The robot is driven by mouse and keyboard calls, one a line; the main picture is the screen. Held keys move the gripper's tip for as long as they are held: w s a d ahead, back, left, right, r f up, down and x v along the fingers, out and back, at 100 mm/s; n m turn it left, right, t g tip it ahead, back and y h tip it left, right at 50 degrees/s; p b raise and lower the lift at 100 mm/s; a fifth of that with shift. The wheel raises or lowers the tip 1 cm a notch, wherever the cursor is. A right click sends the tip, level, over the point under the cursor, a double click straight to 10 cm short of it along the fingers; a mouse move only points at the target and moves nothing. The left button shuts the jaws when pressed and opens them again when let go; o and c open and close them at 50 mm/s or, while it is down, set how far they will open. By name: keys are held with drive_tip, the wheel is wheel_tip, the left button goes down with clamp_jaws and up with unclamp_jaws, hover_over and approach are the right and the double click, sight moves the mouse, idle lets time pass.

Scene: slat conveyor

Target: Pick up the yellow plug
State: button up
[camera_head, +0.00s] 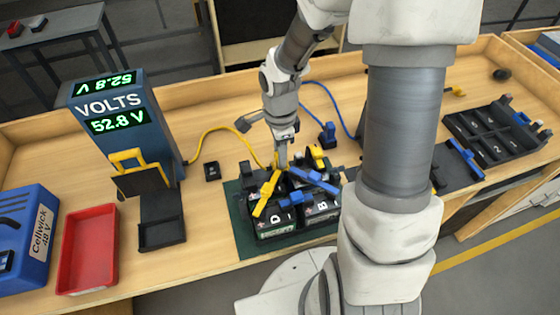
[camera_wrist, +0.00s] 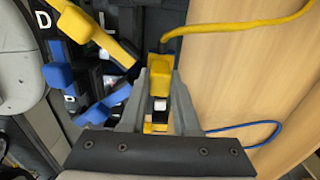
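The yellow plug (camera_wrist: 160,66) sits between the fingertips of my gripper (camera_wrist: 160,82) in the wrist view, with its yellow cable (camera_wrist: 235,25) running off to the right. The fingers are close together, one along each side of the plug, and look shut on it. In the head view my gripper (camera_head: 281,160) points down at the back of the black battery modules (camera_head: 277,220), and the plug is mostly hidden there. I cannot tell whether the plug is still seated.
Yellow and blue levers (camera_head: 266,194) stand close beside my gripper. A blue plug (camera_head: 328,134) with a blue cable is behind to the right. A voltmeter (camera_head: 125,118), a red tray (camera_head: 88,250) and a blue battery box (camera_head: 25,240) are on the left. A black tray (camera_head: 495,135) is on the right.

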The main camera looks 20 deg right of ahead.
clamp_jaws()
drive_tip(key=shift+r, duration=0.1)
